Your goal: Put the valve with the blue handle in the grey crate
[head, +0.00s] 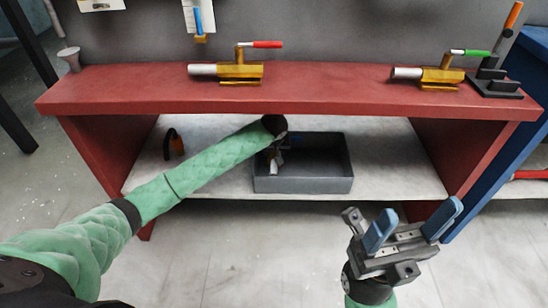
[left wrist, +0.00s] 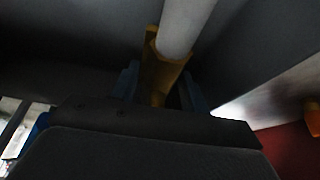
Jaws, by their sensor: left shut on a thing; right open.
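The grey crate (head: 318,185) sits on the white lower shelf under the red bench. My left arm reaches under the bench top, and my left gripper (head: 277,150) is inside the left part of the crate opening. In the left wrist view its blue fingers are shut on a brass valve body (left wrist: 163,75) with a pale pipe (left wrist: 187,25). The pipe end also shows low in the crate in the head view (head: 273,166). The held valve's handle is hidden, so its colour cannot be told. My right gripper (head: 411,230) is open and empty in front of the bench.
On the bench top (head: 330,90) are a red-handled valve (head: 240,70), a green-handled valve (head: 440,75) and a black clamp with an orange grip (head: 495,75). A black and orange object (head: 174,145) stands on the lower shelf, left. The shelf right of the crate is clear.

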